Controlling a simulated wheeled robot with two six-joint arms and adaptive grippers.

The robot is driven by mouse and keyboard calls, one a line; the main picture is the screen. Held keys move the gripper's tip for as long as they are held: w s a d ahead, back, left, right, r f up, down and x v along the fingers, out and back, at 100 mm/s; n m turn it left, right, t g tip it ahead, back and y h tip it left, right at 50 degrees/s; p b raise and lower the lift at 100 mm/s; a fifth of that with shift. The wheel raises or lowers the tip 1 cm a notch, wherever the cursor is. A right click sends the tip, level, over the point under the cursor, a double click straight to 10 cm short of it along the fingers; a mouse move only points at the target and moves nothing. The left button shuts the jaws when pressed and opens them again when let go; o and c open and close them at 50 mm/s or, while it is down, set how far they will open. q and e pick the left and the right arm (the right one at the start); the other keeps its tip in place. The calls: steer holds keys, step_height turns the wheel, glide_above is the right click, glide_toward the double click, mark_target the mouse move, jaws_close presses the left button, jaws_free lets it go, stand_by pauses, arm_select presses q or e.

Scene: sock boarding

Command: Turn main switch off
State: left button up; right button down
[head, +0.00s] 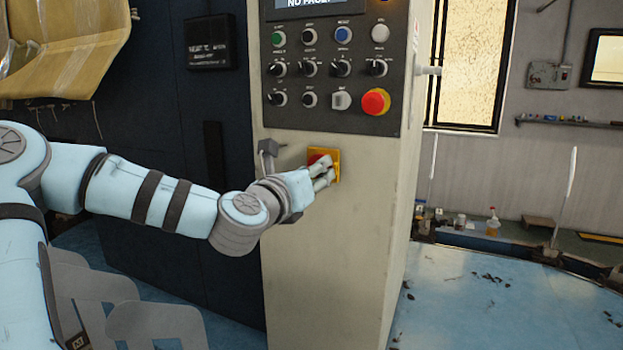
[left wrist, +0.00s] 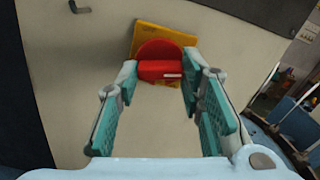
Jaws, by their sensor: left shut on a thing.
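The main switch is a red rotary knob on a yellow square plate (head: 337,160), on the front of the beige control cabinet below the button panel. My left gripper (head: 325,172) is at the switch and partly covers it in the head view. In the left wrist view the red knob (left wrist: 160,69) sits between the two fingertips of my left gripper (left wrist: 158,85), which are shut on its handle bar. The yellow plate (left wrist: 150,38) looks tilted there because of the camera angle. My right gripper is not in view.
The control panel (head: 335,100) above holds several knobs and buttons and a red emergency stop (head: 376,102). Blue floor (head: 480,300) lies open to the right of the cabinet.

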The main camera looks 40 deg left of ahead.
arm_select(q)
steer(key=shift+n+b, duration=2.65)
steer(key=shift+n, duration=4.75)
steer(key=o, duration=1.2)
steer(key=shift+c, duration=0.2)
